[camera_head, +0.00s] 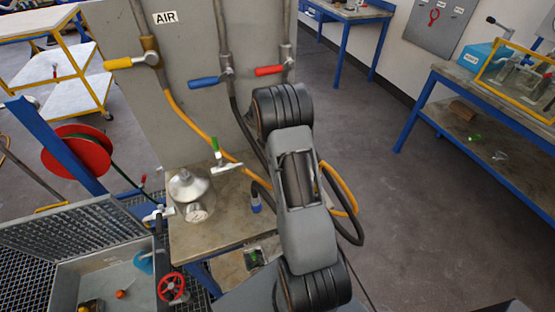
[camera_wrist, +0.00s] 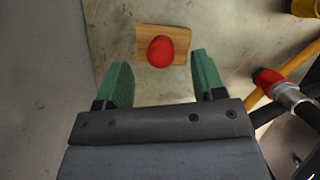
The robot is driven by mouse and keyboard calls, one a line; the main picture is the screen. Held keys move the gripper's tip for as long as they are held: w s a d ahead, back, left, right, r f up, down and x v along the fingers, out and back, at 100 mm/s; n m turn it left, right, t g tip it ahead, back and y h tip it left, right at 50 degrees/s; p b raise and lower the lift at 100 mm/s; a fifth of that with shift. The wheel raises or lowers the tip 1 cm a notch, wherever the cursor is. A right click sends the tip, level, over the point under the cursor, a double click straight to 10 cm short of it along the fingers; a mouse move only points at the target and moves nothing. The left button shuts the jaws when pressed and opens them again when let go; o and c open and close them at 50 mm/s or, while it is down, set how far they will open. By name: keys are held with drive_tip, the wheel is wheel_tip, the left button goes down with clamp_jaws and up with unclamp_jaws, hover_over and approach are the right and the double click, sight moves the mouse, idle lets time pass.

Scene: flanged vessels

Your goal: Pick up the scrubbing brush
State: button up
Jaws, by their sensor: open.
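A wooden block with a rounded red top, which looks like the scrubbing brush (camera_wrist: 180,34), lies on a worn pale surface in the wrist view. Its bristles cannot be seen from above. My gripper (camera_wrist: 160,75) is open, with its two green fingers on either side of an empty gap. The brush shows just beyond the fingertips, roughly centred between them, and nothing is held. I cannot tell the height of the fingers above it. In the head view my arm hides both the gripper and the brush.
A grey panel (camera_head: 120,95) with yellow, blue and red valve handles stands behind the worktable (camera_head: 215,235). A metal vessel (camera_head: 188,190) stands on the table's left. Hoses hang beside my arm; a red-collared fitting (camera_wrist: 268,80) is right of the fingers. The floor (camera_head: 400,220) at right is clear.

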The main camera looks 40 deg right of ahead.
drive_tip(key=shift+p+x, duration=0.6)
drive_tip(key=shift+x, duration=2.05)
drive_tip(key=c, duration=1.2)
drive_tip(key=shift+o, duration=0.2)
drive_tip(key=shift+w+r, duration=0.1)
drive_tip(key=shift+r, duration=0.55)
drive_tip(key=s+a+r+b, duration=0.3)
drive_tip(key=s+r, duration=0.8)
drive_tip(key=s, duration=0.2)
drive_tip(key=shift+s+a+r, duration=0.3)
drive_tip(key=shift+a+r, duration=0.1)
